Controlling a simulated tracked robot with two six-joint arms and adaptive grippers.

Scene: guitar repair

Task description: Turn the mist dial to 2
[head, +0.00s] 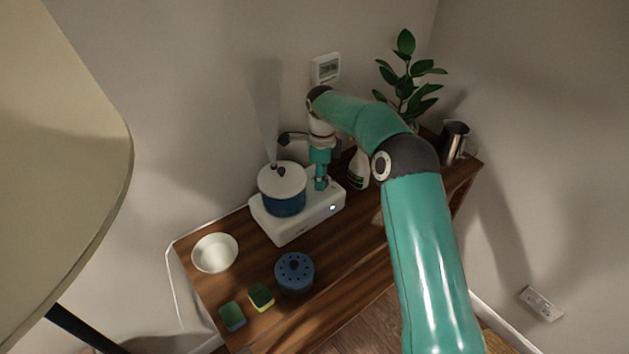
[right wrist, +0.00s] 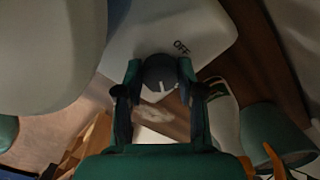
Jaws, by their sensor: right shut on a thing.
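The humidifier has a white base (head: 290,229) and a blue tank (head: 285,206) with a pale lid (head: 281,181); a faint plume rises above it. In the right wrist view the dark round mist dial (right wrist: 160,72) sits on the white base (right wrist: 150,28), with "OFF" printed beside it. A pale pointer mark shows on the dial's lower part; no number is readable. My right gripper (head: 321,182) comes down from above on the base's right part. In the right wrist view its fingers (right wrist: 160,80) are shut on the dial, one on each side. My left gripper is not in view.
A spray bottle (head: 357,170) stands close to the right of my gripper. A plant (head: 408,85) and metal pitcher (head: 453,142) stand at the back right. A white bowl (head: 214,253), blue round holder (head: 294,273) and two sponges (head: 232,316) occupy the wooden top's left and front.

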